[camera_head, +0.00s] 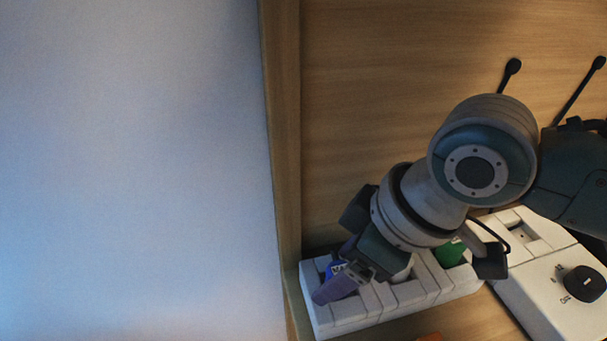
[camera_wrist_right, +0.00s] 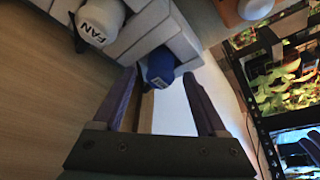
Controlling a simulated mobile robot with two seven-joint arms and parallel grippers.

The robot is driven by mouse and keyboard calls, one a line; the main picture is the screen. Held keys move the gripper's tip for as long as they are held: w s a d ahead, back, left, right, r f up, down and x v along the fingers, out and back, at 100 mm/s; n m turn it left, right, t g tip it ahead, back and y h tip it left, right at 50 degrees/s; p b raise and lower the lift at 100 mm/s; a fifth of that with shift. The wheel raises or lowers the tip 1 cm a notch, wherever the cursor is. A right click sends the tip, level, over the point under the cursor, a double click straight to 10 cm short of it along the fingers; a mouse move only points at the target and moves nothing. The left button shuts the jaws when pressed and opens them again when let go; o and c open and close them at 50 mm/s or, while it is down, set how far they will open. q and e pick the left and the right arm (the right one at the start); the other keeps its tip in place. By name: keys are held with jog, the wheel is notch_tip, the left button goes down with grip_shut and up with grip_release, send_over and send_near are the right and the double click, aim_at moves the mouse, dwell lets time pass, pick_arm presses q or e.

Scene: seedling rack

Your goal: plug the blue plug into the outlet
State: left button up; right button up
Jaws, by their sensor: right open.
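The blue plug (camera_head: 335,268) sits in the left end of a white slotted holder (camera_head: 322,318) in the head view, partly hidden by my right gripper (camera_head: 343,283). In the right wrist view the blue plug (camera_wrist_right: 160,68) is at the holder's edge, between and just beyond the tips of my right gripper (camera_wrist_right: 159,76). That gripper is open, with a finger on either side of the plug; contact cannot be told. A white box (camera_head: 545,285) with a square recess (camera_head: 522,236), perhaps the outlet, stands at the right. My left gripper is not in view.
A white plug (camera_head: 404,271) and a green plug (camera_head: 452,252) sit in the same holder; the white plug (camera_wrist_right: 100,22) reads FAN in the wrist view. A black knob (camera_head: 582,283) is on the white box. A wooden post (camera_head: 284,150) rises left of the holder.

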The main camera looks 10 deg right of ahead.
jog(key=p+v, duration=0.1)
jog(key=v, duration=0.9)
